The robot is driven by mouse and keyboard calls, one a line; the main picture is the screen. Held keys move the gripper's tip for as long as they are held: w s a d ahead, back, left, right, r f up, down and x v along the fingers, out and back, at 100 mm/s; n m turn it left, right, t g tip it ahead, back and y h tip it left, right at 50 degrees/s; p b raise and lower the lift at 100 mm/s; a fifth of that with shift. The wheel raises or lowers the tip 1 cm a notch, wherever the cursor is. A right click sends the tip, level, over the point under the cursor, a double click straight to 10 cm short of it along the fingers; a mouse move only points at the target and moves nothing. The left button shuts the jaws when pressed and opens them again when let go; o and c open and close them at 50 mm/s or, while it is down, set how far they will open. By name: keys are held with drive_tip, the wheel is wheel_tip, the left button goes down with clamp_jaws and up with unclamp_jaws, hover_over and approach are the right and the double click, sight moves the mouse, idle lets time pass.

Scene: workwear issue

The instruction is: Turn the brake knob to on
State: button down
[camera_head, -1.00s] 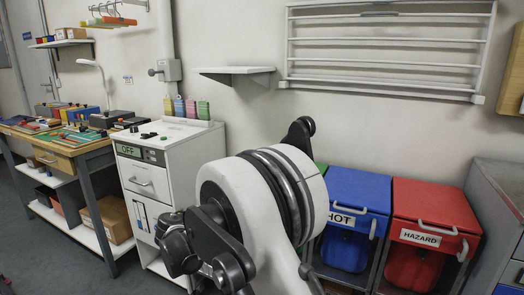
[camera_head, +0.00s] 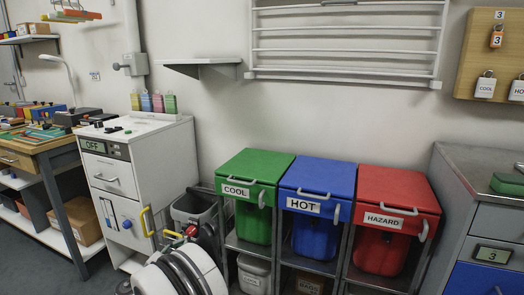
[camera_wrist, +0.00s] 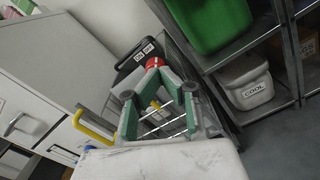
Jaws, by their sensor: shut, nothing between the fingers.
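A red knob-like part (camera_wrist: 154,62) shows in the wrist view beside a dark panel (camera_wrist: 135,62) with small white labels, too small to read. I cannot confirm that it is the brake knob. My gripper (camera_wrist: 155,75) has its green-padded fingers closed together at the tips, empty, just in front of the red part; I cannot tell whether they touch. In the head view a small red part (camera_head: 190,231) shows beside the white cabinet, behind my arm. My gripper is not clear there. The cabinet's display (camera_head: 92,146) reads OFF.
The white cabinet (camera_head: 165,150) has a yellow handle (camera_wrist: 93,130) close to my arm and a blue knob (camera_head: 127,224). Green, blue and red lidded bins stand on racks to the right. Grey floor shows at lower right in the wrist view.

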drive_tip(key=shift+x, duration=3.3)
drive_tip(key=shift+w, duration=0.15)
drive_tip(key=shift+d, duration=0.1)
drive_tip(key=shift+w+a+r, duration=0.1)
drive_tip(key=shift+a+r, duration=0.2)
drive_tip(key=shift+a, duration=0.25)
drive_tip(key=shift+w+a+r, duration=0.25)
drive_tip(key=shift+a+r, duration=0.05)
drive_tip(key=shift+a, duration=0.3)
drive_tip(key=shift+r, duration=0.35)
approach(193, 233)
drive_tip(key=w+r, duration=0.2)
drive_tip(key=r, duration=0.1)
drive_tip(key=shift+w+a+r, duration=0.1)
drive_tip(key=shift+w, duration=0.2)
